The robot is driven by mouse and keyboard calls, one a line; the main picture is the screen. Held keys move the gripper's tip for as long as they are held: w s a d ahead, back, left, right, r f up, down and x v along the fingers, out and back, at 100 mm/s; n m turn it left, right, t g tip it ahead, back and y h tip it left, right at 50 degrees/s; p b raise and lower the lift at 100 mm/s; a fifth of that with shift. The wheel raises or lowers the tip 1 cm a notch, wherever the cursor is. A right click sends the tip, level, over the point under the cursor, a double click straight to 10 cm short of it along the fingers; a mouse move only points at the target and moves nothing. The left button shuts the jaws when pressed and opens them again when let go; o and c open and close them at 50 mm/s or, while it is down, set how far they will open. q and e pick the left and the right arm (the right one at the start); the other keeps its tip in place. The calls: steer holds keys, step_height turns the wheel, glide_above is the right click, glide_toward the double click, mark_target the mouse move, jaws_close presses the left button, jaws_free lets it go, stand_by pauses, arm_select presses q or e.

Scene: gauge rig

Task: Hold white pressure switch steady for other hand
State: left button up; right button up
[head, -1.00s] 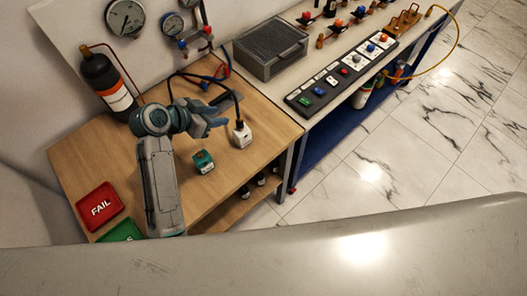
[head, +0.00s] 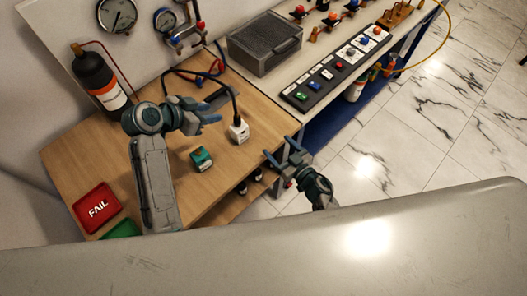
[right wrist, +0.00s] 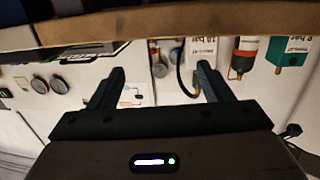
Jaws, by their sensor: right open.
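The white pressure switch (head: 238,131) stands on the wooden table near its right edge, with a black cable rising from its top. My left gripper (head: 216,108) is just left of it and above the table. Its fingers look apart, and I see no hold on the switch. My right gripper (head: 281,152) is open and empty, right of and nearer than the switch, by the table's edge. Its two spread fingers also show in the right wrist view (right wrist: 160,82), with nothing gripped between them.
A teal switch (head: 201,158) stands on the table (head: 180,200) in front of the white one. A red FAIL tray (head: 97,208) and a green tray (head: 122,229) lie at the left. A grey case (head: 264,42) and black button panel (head: 322,84) are on the bench.

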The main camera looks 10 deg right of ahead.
steer(key=y, duration=0.2)
glide_toward(243, 133)
steer(key=shift+n, duration=0.4)
steer(key=x, duration=1)
steer(key=shift+w+a, duration=0.1)
steer(key=shift+w, duration=0.2)
steer(key=c, duration=1.2)
steer(key=shift+c, duration=0.2)
steer(key=o, duration=1.2)
